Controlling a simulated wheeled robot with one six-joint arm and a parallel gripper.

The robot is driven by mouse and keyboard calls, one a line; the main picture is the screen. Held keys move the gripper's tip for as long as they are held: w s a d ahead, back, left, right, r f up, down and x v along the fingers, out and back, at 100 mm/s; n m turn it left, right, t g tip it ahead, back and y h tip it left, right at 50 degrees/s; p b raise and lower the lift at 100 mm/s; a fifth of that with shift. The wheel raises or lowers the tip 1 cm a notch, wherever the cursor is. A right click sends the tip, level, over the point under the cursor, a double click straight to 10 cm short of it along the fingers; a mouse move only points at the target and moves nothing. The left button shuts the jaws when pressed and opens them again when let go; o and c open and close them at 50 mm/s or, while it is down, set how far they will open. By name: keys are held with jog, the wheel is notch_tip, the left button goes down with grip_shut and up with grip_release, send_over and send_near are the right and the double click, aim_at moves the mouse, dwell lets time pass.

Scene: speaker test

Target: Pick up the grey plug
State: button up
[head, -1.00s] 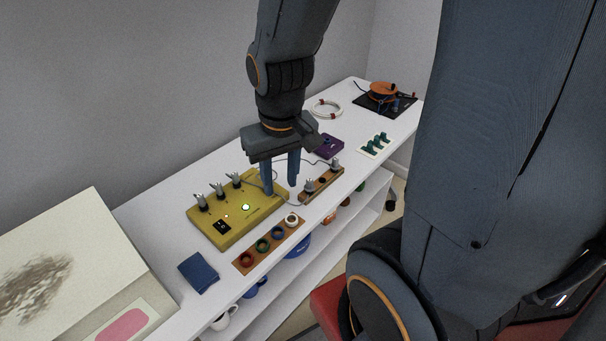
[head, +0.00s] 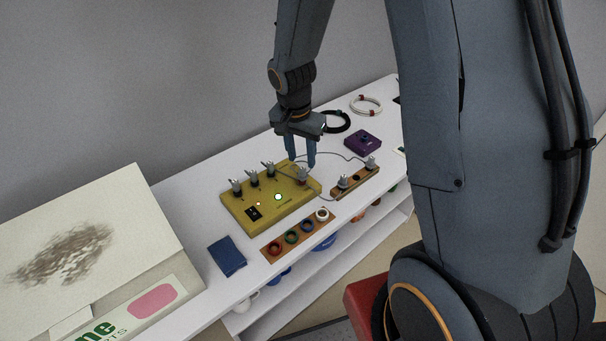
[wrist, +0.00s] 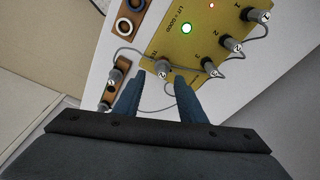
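Several alike grey plugs with cords are in view, so I cannot tell which one the task means. One grey plug (wrist: 162,68) stands in the yellow box (head: 235,217) at its right end; it also shows in the head view (head: 302,176). Three more, numbered, stand along the box's back edge, one of them a plug (wrist: 231,43) marked 2. Two others stand in a wooden strip (head: 354,183). My gripper (head: 301,168) is open over the box's right end. In the wrist view its fingertips (wrist: 160,76) are either side of the nearest plug, with gaps showing.
A green lamp (head: 278,197) glows on the box. Cords loop near my fingers. A wooden ring rack (head: 298,238), a blue book (head: 227,256), a purple box (head: 362,140) and a black ring (head: 337,122) lie on the white shelf (head: 205,210). A large carton stands at left.

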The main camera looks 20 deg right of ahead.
aim_at(302, 168)
jog(key=shift+w+d+f+p, duration=0.15)
jog(key=shift+w+f+p, duration=0.2)
jog(key=shift+f, duration=0.85)
jog(key=shift+w+d+f+p, duration=0.15)
jog(key=shift+f+p, duration=0.35)
jog(key=shift+f, duration=0.7)
jog(key=shift+w+d+f+p, duration=0.1)
jog(key=shift+w+f+p, duration=0.25)
jog(key=shift+f, duration=0.85)
jog(key=shift+s, duration=0.1)
grip_shut()
